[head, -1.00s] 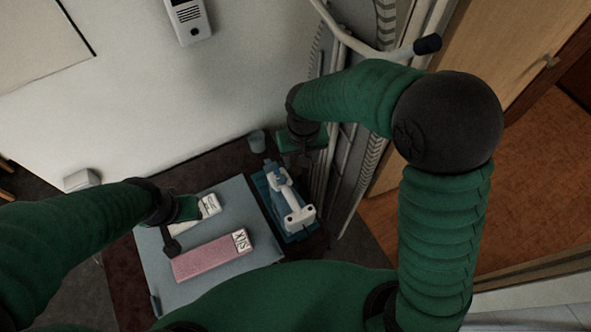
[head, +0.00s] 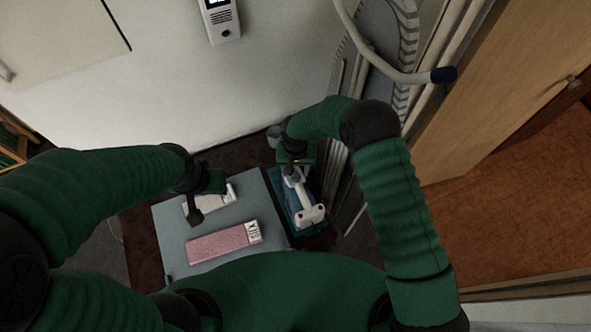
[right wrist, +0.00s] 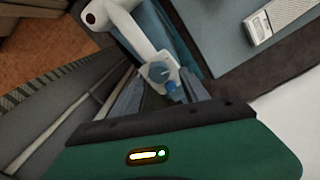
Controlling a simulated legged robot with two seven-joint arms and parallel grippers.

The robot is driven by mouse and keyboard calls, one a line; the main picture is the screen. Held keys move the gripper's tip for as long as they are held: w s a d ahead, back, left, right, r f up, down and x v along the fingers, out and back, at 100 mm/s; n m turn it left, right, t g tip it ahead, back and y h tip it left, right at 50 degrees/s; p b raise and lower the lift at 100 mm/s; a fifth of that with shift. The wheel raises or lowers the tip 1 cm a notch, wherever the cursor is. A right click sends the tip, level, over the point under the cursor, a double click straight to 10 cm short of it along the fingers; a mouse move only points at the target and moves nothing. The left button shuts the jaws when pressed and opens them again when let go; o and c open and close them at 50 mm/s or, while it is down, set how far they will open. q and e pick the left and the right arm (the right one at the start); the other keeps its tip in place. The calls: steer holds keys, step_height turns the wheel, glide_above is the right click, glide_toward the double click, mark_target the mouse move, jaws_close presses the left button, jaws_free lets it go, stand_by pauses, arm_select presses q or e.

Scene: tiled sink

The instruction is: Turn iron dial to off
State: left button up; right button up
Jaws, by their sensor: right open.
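The white and blue iron (head: 312,212) lies on a blue base (head: 287,212) right of the grey-blue board. In the right wrist view, the iron's white body (right wrist: 143,32) ends in a grey-white part with a blue dial (right wrist: 160,72). My right gripper (head: 293,165) is over the far end of the iron. In the right wrist view its two open fingers (right wrist: 158,84) stand on either side of the dial; I cannot tell whether they touch it. My left gripper (head: 198,212) is over the board beside a white item; its opening cannot be made out.
The grey-blue board (head: 172,230) carries a pink box (head: 215,244) with a white label and a white item (head: 226,195). A pale pipe rail (head: 375,60) and a wooden door (head: 500,95) are at the right.

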mark_target(296, 177)
steer(key=shift+f, duration=1.15)
jaws_close()
